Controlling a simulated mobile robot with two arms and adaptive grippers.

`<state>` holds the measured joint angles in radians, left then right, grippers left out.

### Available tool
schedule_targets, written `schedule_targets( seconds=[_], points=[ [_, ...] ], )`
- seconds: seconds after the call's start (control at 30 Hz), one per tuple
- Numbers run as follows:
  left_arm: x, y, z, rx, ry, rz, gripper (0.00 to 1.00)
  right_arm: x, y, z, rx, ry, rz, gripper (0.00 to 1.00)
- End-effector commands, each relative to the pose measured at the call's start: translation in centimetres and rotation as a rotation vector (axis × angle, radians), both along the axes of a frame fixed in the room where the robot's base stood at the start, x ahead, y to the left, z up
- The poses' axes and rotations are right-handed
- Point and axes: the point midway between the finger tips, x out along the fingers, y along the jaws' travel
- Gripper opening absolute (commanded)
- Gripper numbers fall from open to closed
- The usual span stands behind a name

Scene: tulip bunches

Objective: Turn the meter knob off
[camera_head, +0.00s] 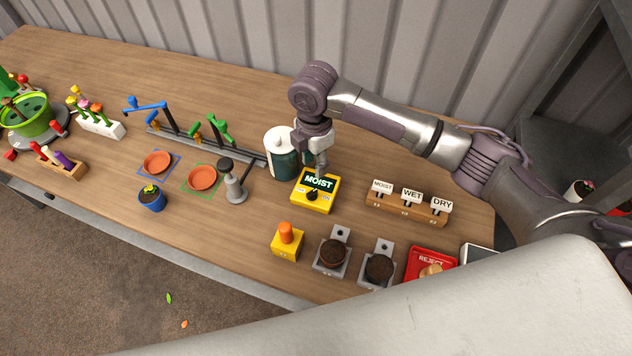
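The yellow meter (325,204) sits on the wooden table right of centre, its dark display reading "MOIST". Its black knob (312,196) is on the top face below the display, with small white labels on either side that are too small to read. My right gripper (320,174) points down over the far side of the meter, close to the display. Its fingers are small and partly merge with the meter and canister behind, so I cannot tell their opening or whether they touch. My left gripper is not in view.
A wooden holder (405,209) with MOIST, WET and DRY signs is to the right. A yellow block with an orange top (287,240), soil cups (333,253) and a red REJECT tray (419,252) are nearer.

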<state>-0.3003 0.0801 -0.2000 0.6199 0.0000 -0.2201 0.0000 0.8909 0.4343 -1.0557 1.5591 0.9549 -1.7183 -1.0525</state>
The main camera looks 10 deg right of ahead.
Motion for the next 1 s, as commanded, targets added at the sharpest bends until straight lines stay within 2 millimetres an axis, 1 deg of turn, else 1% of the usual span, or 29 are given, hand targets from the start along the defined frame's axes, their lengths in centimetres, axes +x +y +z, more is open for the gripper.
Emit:
schedule_targets(
  seconds=[0.03, 0.3, 0.5, 0.6, 0.7, 0.97, 1.0],
  points=[
    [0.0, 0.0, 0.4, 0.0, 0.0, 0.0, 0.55, -0.1, 0.0, -0.9, -0.002, 0.005, -0.002, 0.38],
    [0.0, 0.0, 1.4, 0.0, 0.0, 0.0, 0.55, -0.1, 0.0, -6.7, -0.002, 0.003, -0.002, 0.38],
    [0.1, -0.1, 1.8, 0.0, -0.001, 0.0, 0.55, 0.0, 0.0, -9.8, -0.001, 0.001, -0.002, 0.38],
    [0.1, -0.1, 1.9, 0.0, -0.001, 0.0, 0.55, 0.0, 0.0, -10.7, -0.001, 0.0, -0.001, 0.38],
    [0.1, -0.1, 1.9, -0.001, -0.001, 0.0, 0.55, 0.0, 0.0, -11.1, -0.001, -0.001, -0.001, 0.38],
    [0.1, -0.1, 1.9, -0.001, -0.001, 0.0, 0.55, 0.0, 0.0, -11.3, -0.001, -0.001, -0.001, 0.38],
    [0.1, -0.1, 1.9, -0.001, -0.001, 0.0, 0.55, 0.0, 0.0, -11.3, -0.001, -0.001, -0.001, 0.33]
  ],
)
